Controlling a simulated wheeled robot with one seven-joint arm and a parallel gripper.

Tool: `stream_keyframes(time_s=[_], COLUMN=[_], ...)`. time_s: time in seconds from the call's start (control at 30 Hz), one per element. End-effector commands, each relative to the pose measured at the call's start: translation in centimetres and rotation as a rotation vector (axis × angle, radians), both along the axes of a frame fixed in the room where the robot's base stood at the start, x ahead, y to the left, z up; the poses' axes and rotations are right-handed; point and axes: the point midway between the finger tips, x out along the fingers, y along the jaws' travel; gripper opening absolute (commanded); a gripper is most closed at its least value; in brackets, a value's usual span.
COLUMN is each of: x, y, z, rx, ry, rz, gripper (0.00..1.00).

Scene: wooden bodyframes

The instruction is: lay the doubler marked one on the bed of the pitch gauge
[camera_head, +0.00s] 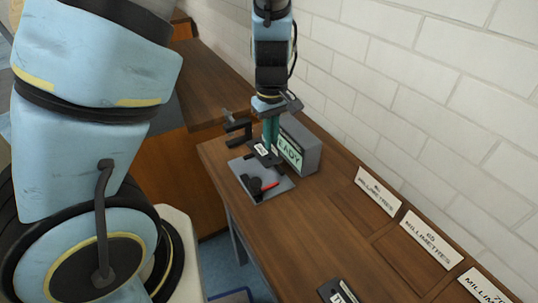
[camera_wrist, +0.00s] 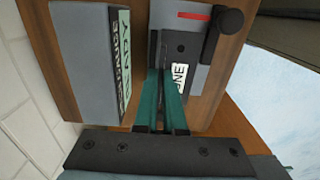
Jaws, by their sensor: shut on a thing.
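My gripper (camera_head: 270,130) is shut on a dark doubler (camera_wrist: 182,48). Its green fingers (camera_wrist: 165,100) pinch the doubler's near end in the wrist view. A white label (camera_wrist: 181,72) on it seems to read ONE, seen sideways. In the head view the doubler (camera_head: 268,157) is at the back part of the pitch gauge's grey bed (camera_head: 277,188). I cannot tell whether it touches the bed. The gauge has a red bar (camera_head: 268,187), a black knob (camera_head: 254,184) and a grey box (camera_head: 306,150) whose screen reads READY.
Another dark piece with a white label (camera_head: 338,292) lies at the front of the wooden bench (camera_head: 280,235). White millimetre cards (camera_head: 377,191) stand along the wall beside shallow recesses. A dark clamp-like fixture (camera_head: 237,128) is left of the gripper. The bench between is clear.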

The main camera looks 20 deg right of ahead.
Motion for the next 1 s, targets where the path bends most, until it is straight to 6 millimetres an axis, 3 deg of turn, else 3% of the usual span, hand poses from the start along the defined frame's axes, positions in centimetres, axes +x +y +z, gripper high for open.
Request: stream_keyframes(time_s=[0.47,1.0], x=[0.0,0.1], y=[0.1,0.0], z=[-5.0,-6.0], rx=[0.001,-0.001], ry=[0.000,-0.001], rz=[0.000,-0.001], gripper=[0.00,0.00])
